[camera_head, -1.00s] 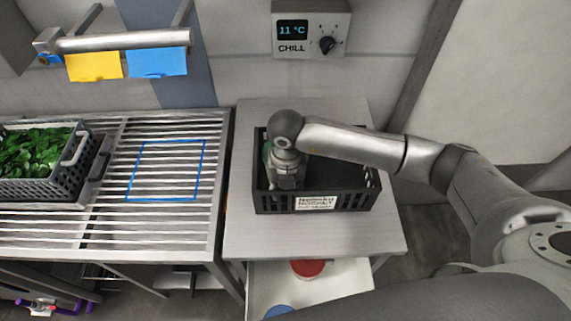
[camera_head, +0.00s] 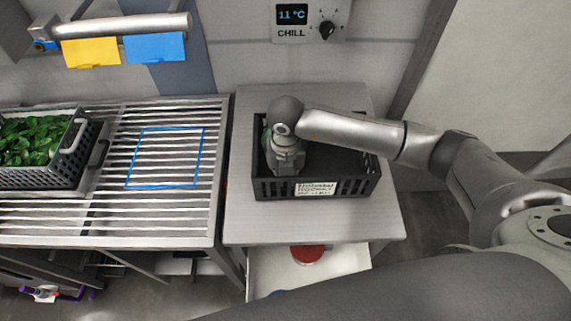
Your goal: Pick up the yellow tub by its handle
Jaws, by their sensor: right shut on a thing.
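I see no yellow tub in the head view. My right gripper (camera_head: 286,168) points down into a black slotted crate (camera_head: 262,188) on the steel table. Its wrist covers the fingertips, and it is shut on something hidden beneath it. A bit of green (camera_head: 267,140) shows at the left of the gripper inside the crate; I cannot tell what it is. My left gripper is not in view.
A slatted rack (camera_head: 120,210) with a blue outlined square (camera_head: 165,157) lies left of the table. A grey basket (camera_head: 75,172) of leafy greens stands on it. Yellow (camera_head: 91,52) and blue (camera_head: 154,48) flags hang from a rail. A chill dial (camera_head: 325,30) is on the wall.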

